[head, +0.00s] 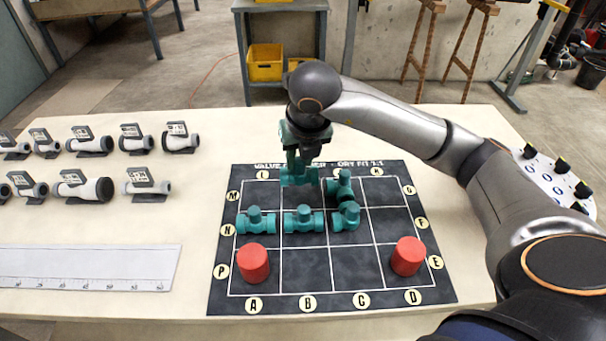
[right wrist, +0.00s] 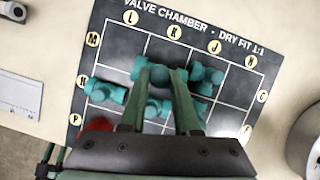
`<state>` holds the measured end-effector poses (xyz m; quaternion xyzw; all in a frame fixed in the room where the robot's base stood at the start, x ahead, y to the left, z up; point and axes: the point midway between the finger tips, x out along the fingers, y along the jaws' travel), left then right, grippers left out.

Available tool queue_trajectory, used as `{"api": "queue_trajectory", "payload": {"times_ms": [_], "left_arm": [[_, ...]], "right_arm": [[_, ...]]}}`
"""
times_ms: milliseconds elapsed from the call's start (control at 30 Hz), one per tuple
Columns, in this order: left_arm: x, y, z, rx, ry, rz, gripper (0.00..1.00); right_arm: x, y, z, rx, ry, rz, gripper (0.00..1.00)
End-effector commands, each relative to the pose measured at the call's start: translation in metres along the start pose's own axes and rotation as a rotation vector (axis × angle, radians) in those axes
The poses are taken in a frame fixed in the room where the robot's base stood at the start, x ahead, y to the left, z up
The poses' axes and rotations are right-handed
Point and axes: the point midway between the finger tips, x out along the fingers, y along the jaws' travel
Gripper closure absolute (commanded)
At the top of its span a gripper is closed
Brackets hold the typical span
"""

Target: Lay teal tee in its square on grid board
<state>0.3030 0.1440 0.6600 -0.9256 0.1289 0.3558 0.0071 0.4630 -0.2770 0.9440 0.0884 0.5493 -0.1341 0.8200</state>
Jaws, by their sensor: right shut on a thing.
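My right gripper (head: 301,160) is shut on a teal tee (head: 298,179). The tee is over the top row of the dark grid board (head: 357,272), in the second column from the left. I cannot tell whether it touches the board. In the right wrist view, the fingers close around the tee (right wrist: 160,73) near the board's top edge. To its right, a teal elbow (head: 340,186) lies in the top row. In the middle row lie two more teal tees (head: 256,221) (head: 304,220) and another teal elbow (head: 346,216). My left gripper is not in view.
Red cylinders (head: 253,264) (head: 408,257) stand on the board's lower left and lower right squares. Several grey pipe pieces with labels (head: 90,142) stand on the table's left. A ruler (head: 85,268) lies below them. A white panel with black knobs (head: 553,180) is at right.

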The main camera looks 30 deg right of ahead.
Motion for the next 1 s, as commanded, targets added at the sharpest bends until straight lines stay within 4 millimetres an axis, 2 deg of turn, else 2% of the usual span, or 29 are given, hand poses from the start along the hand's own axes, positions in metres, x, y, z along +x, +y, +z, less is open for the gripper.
{"api": "queue_trajectory", "payload": {"times_ms": [100,367,533,967,1000], "left_arm": [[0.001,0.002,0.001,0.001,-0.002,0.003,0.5],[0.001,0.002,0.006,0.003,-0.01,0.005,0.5],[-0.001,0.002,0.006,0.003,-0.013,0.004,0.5],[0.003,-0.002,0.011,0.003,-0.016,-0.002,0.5],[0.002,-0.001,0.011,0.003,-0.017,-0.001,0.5]], "right_arm": [[0.02,-0.006,0.004,0.001,0.001,-0.001,1.0],[0.044,-0.014,0.01,0.001,0.002,-0.001,1.0],[0.065,-0.013,0.001,-0.001,0.0,0.001,1.0],[0.073,-0.012,-0.003,0.0,-0.002,0.002,1.0],[0.072,-0.012,-0.003,0.0,-0.001,0.002,0.67]]}}
